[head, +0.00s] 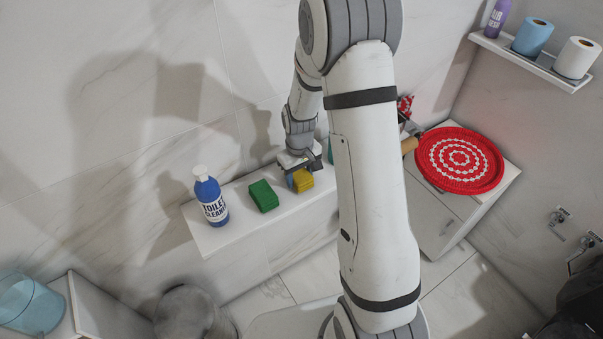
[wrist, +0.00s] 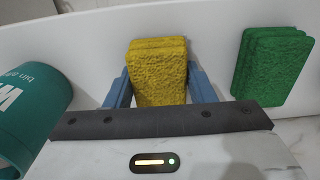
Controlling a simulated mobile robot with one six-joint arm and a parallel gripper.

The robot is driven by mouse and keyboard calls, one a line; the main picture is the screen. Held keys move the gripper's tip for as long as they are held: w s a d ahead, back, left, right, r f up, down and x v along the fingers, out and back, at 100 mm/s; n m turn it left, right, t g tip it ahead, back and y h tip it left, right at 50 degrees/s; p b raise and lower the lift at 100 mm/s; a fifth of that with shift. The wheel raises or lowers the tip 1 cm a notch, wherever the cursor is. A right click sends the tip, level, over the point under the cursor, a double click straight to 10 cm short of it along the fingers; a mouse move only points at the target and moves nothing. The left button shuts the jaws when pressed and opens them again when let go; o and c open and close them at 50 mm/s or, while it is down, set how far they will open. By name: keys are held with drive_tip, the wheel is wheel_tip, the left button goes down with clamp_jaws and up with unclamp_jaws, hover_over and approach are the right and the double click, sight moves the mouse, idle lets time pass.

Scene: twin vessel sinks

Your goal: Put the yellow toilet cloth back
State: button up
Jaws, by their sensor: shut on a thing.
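The yellow cloth (head: 301,181) is a small folded stack at the white ledge in the head view. It also shows in the wrist view (wrist: 157,65), between the two blue fingers of my gripper (wrist: 158,88). My gripper (head: 299,172) is shut on the yellow cloth from above. The lower part of the cloth is hidden by the gripper body in the wrist view. I cannot tell whether the cloth touches the ledge or is held just above it.
A green cloth (head: 263,196) lies on the white ledge (head: 240,222), left of the yellow one. A blue toilet cleaner bottle (head: 210,198) stands at the ledge's left end. A teal container (wrist: 32,115) is close beside my gripper. A red round mat (head: 459,160) lies on the cabinet at right.

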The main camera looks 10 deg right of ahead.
sight(300, 174)
drive_tip(key=shift+f, duration=0.1)
drive_tip(key=o, duration=1)
wheel_tip(300, 174, up, 12)
drive_tip(key=b, duration=0.1)
drive_tip(key=s+r+m+t, duration=0.1)
drive_tip(key=s+r, duration=0.4)
drive_tip(key=s, duration=0.5)
drive_tip(key=s+r+m+t, duration=0.2)
drive_tip(key=s+r, duration=0.4)
drive_tip(key=s, duration=0.5)
drive_tip(key=shift+d+r+m, duration=0.2)
drive_tip(key=shift+m, duration=0.1)
drive_tip(key=shift+s, duration=0.1)
